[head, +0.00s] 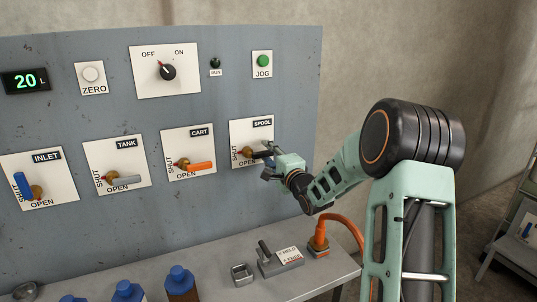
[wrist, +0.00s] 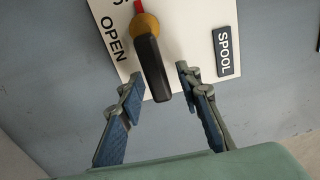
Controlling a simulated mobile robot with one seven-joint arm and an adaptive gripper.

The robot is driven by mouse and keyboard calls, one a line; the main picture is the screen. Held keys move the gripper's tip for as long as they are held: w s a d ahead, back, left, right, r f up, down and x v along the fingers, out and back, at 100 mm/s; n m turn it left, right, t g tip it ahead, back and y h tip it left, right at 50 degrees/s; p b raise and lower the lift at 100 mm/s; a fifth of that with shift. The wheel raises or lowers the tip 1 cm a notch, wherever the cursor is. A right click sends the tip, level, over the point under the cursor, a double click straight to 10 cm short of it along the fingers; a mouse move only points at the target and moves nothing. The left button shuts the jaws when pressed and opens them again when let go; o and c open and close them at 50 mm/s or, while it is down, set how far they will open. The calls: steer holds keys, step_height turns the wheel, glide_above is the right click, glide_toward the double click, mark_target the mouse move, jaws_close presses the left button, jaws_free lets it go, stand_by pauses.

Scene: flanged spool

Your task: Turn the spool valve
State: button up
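The spool valve is on a white plate labelled SPOOL (head: 240,130) at the right of the panel in the head view. Its black handle (wrist: 150,62) and brass hub (wrist: 146,27) show clearly in the wrist view. In the head view the handle points right from the hub, and its outer end is partly hidden by my gripper (head: 267,162). In the wrist view my gripper (wrist: 163,88) is open, with one finger on each side of the handle's free end. Gaps show between the handle and both fingers.
The cart valve (head: 201,166), tank valve (head: 124,180) and inlet valve (head: 22,186) sit in a row to the left. Below is a grey bench (head: 213,284) with a levered block (head: 280,262), an orange cable (head: 345,222) and blue-capped bottles (head: 181,280).

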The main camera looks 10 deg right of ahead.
steer(key=v, duration=1.2)
steer(key=shift+f, duration=0.15)
